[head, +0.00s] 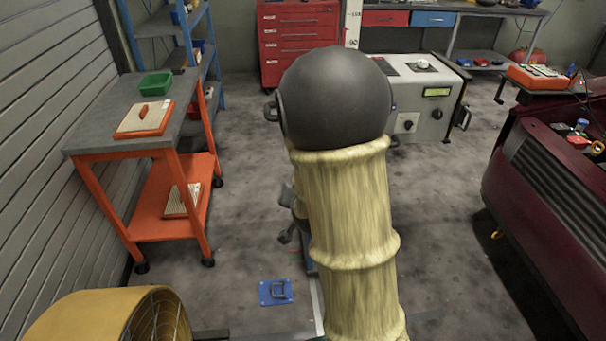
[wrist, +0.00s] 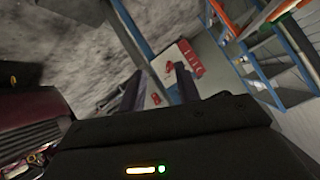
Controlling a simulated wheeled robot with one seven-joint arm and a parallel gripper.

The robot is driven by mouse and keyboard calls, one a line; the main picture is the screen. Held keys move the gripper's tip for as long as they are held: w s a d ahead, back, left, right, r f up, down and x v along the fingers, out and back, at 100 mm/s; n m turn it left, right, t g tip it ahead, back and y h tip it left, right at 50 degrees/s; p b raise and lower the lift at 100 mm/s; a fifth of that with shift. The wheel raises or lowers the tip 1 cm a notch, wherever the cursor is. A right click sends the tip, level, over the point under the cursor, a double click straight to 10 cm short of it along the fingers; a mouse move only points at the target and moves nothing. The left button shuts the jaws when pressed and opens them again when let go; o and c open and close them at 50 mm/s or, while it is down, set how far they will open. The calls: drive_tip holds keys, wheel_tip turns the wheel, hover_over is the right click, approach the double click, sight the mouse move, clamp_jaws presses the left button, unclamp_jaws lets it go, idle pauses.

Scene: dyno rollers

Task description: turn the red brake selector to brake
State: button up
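A small red part (wrist: 157,98) on a pale surface shows between my fingers in the wrist view. It may be the red brake selector, but it is too small and blurred to read its setting. The grey-white console (head: 420,105) stands on the floor beyond my arm in the head view, with a dark-centred dial on its front. My arm covers its left part, and no red selector shows there. My gripper (wrist: 157,92) is open, its two dark fingers apart with nothing held. In the head view my arm hides the gripper.
An orange cart (head: 95,143) with a green bin (head: 155,84) and a board stands at left. A red drawer cabinet (head: 285,45) is at the back. A dark red car (head: 540,190) is at right. A blue plate (head: 276,291) with a handle lies on the floor.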

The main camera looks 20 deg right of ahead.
drive_tip(key=w+d+f+m+t+h+b, duration=0.2)
drive_tip(key=w+d+f+m+t+b, duration=0.2)
drive_tip(key=b, duration=0.5)
drive_tip(key=d+f+t, duration=0.1)
drive_tip(key=f+t, duration=0.1)
drive_tip(key=shift+w+t+h, duration=0.2)
drive_tip(key=shift+t+h, duration=0.1)
drive_tip(key=shift+t, duration=0.1)
drive_tip(key=shift+d, duration=0.1)
